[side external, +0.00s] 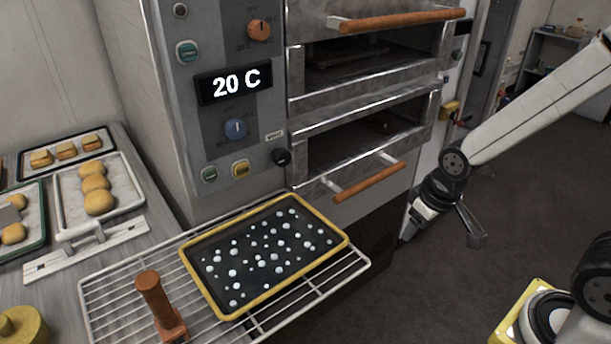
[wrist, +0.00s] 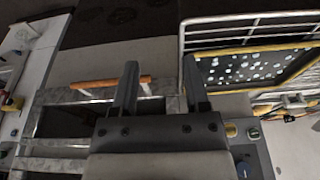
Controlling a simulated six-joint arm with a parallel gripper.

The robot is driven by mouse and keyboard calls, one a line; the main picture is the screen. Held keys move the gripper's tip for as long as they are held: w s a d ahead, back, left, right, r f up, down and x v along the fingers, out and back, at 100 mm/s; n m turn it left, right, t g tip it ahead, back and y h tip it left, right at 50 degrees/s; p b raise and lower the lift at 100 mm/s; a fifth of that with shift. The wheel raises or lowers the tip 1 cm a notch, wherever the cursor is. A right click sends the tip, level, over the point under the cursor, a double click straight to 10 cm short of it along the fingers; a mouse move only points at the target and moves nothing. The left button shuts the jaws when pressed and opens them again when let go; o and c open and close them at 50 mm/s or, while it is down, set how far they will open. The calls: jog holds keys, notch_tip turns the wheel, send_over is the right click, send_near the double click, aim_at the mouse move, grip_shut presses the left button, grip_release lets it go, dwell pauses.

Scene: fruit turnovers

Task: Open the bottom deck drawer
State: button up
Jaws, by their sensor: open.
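The bottom deck (side external: 318,155) of the steel oven has a dark window or opening framed in metal. Its wooden bar handle (side external: 368,183) stands out on metal brackets below it. I cannot tell whether this deck is fully shut. My gripper (side external: 443,232) is open and empty, to the right of and lower than that handle in the side view, apart from it. In the wrist view my two fingers (wrist: 160,75) are spread. A wooden handle (wrist: 95,84) shows behind the left finger, which hides part of it; I see no clear contact.
The upper deck has its own wooden handle (side external: 400,20). A wire rack (side external: 128,290) bears a yellow-rimmed dark tray (side external: 215,240) with white dots, left of the handle. Pastry trays (side external: 130,185) lie on the left counter. The floor (side external: 420,290) below my gripper is clear.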

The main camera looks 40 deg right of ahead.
jog(key=shift+o, duration=1.2)
jog(key=n+t, duration=0.9)
jog(key=n, duration=0.3)
send_near(375, 182)
jog(key=w+a+r, duration=0.2)
jog(key=a, duration=0.3)
jog(key=d+f+n+t, duration=0.4)
jog(key=d+f+n, duration=0.1)
jog(key=f+n, duration=0.1)
jog(key=shift+w+d, duration=0.15)
jog(key=shift+w, duration=0.1)
jog(key=shift+w+f, duration=0.1)
jog(key=shift+w, duration=0.05)
jog(key=shift+x, duration=3.7)
